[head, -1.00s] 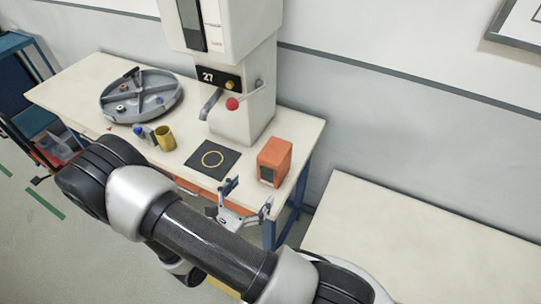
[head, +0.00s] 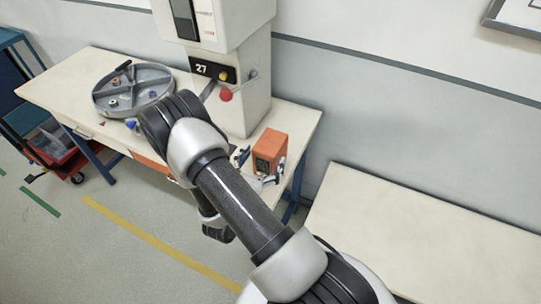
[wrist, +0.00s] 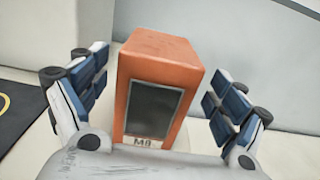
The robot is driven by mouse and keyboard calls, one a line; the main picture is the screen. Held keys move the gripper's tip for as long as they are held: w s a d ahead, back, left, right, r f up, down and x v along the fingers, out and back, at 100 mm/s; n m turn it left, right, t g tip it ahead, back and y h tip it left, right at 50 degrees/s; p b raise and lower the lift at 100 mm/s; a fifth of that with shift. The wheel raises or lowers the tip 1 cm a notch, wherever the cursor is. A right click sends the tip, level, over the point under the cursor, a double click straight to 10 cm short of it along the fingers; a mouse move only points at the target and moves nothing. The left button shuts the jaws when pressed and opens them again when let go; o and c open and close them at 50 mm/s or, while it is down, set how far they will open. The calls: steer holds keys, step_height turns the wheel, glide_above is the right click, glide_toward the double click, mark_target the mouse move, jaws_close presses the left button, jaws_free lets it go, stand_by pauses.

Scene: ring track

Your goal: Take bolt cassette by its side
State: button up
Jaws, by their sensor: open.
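The bolt cassette is an orange box (wrist: 163,62) with a dark window and a label that looks like "M8" on its front. It stands upright on the workbench, near its right end, and also shows in the head view (head: 271,144). My gripper (wrist: 158,90) is open, with one blue-padded finger to the left of the cassette and one to the right. A gap shows between each finger and the box. In the head view my gripper (head: 258,166) is right at the cassette's front, partly hidden by my arm.
A machine marked 27 (head: 240,100) with a red-knobbed lever stands behind and left of the cassette. A grey divided round tray (head: 168,78) lies on the workbench (head: 60,84) at left. A dark mat (wrist: 18,105) lies left of the gripper. A bare table (head: 400,225) is at right.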

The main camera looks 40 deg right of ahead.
mark_target(270, 146)
steer(key=b+x, duration=0.1)
steer(key=x, duration=0.4)
steer(key=shift+w, duration=0.15)
steer(key=shift+r, duration=0.1)
steer(key=c, duration=1.7)
